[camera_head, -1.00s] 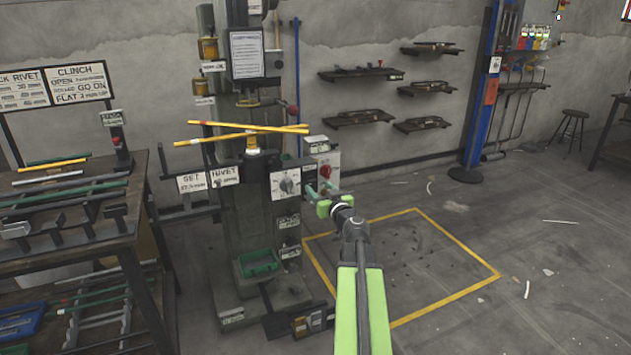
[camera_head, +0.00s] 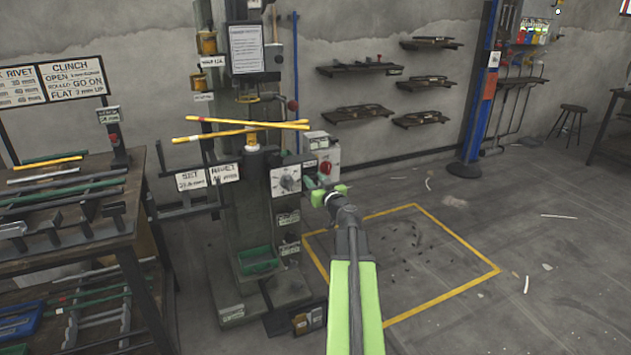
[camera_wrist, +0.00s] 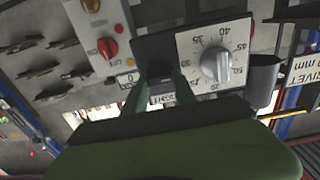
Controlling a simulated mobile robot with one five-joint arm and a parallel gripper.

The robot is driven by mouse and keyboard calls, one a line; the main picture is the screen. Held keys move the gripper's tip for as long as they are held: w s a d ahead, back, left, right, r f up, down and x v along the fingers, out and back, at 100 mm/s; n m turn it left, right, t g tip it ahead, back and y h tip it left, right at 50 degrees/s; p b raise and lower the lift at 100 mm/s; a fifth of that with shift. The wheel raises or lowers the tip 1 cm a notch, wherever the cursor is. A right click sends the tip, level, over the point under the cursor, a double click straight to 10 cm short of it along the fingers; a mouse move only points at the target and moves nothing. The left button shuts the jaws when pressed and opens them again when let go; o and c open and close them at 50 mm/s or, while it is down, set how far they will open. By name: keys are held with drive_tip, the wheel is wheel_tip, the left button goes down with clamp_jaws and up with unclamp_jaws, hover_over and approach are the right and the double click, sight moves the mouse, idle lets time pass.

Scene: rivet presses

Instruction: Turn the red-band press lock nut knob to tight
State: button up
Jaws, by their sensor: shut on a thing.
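The press (camera_head: 250,215) stands left of centre in the head view, with a white dial panel (camera_head: 286,180) on its right side. In the wrist view the same dial panel (camera_wrist: 214,58) has a grey pointer knob and numbers. My gripper (camera_head: 321,190) is at the press's right side, just right of the dial. In the wrist view my gripper (camera_wrist: 161,88) has its fingers closed around a dark part, which I take for the lock nut knob (camera_wrist: 160,70), below a dark block. The fingers mostly hide it, so its turn position cannot be read. I cannot make out a red band on the press.
A control box with a red knob (camera_wrist: 108,47) sits close beside the gripper. Yellow bars (camera_head: 245,128) lie across the press. A rack table (camera_head: 75,225) with rods stands at left. Wall shelves (camera_head: 425,85) hang behind.

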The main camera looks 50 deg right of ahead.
drive_tip(key=shift+s+d, duration=0.2)
drive_tip(key=shift+s, duration=0.05)
clamp_jaws()
drive_tip(key=shift+w+a, duration=0.2)
drive_tip(key=shift+m, duration=0.3)
drive_tip(key=m, duration=0.3)
drive_tip(key=shift+d+m, duration=0.1)
drive_tip(key=shift+m, duration=0.3)
drive_tip(key=m, duration=0.4)
drive_tip(key=shift+f+m, duration=0.1)
drive_tip(key=shift+m, duration=0.2)
drive_tip(key=m, duration=0.4)
drive_tip(key=shift+d+f+m, duration=0.1)
drive_tip(key=shift+m, duration=2.3)
